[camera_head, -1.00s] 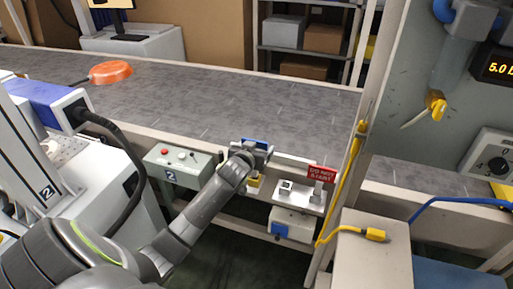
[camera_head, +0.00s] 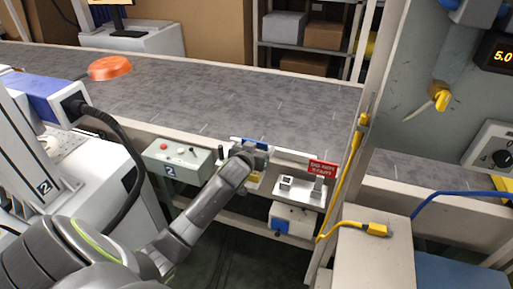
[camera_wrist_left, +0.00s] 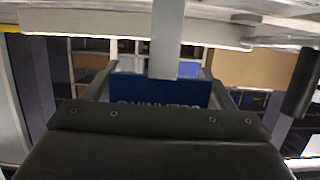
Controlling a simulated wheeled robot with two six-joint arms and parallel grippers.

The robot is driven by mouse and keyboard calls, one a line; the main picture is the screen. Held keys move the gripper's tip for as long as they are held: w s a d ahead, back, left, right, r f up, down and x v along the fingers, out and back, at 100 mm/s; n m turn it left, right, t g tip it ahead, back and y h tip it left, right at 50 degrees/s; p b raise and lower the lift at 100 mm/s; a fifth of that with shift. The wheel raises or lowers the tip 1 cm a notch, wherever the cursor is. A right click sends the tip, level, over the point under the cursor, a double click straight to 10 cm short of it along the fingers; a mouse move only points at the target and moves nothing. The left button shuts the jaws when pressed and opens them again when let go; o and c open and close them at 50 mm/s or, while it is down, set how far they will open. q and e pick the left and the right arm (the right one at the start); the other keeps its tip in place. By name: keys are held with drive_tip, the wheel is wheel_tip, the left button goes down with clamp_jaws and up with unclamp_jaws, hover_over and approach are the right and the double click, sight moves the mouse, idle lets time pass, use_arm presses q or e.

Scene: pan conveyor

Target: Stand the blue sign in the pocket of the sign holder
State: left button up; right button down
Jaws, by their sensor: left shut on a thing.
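My left gripper (camera_head: 257,150) is shut on the blue sign (camera_head: 254,143), above the near edge of the conveyor. The sign holder seems to be the small pale block with a dark opening (camera_head: 287,182), on a metal shelf to the right of the gripper. The sign is apart from it. My right gripper is not in view.
A red sign (camera_head: 322,168) stands upright on the same shelf (camera_head: 309,199), right of the block. A grey control box (camera_head: 176,165) is left of my gripper. A post with a yellow cable (camera_head: 348,190) rises at right.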

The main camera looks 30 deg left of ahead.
use_arm(q)
drive_tip(key=shift+f+b, duration=0.55)
drive_tip(key=shift+f, duration=0.35)
drive_tip(key=o, duration=1.1)
drive_tip(key=shift+c, duration=0.2)
drive_tip(key=v, duration=1.7)
drive_tip(key=shift+s, duration=0.25)
drive_tip(key=shift+d, duration=0.1)
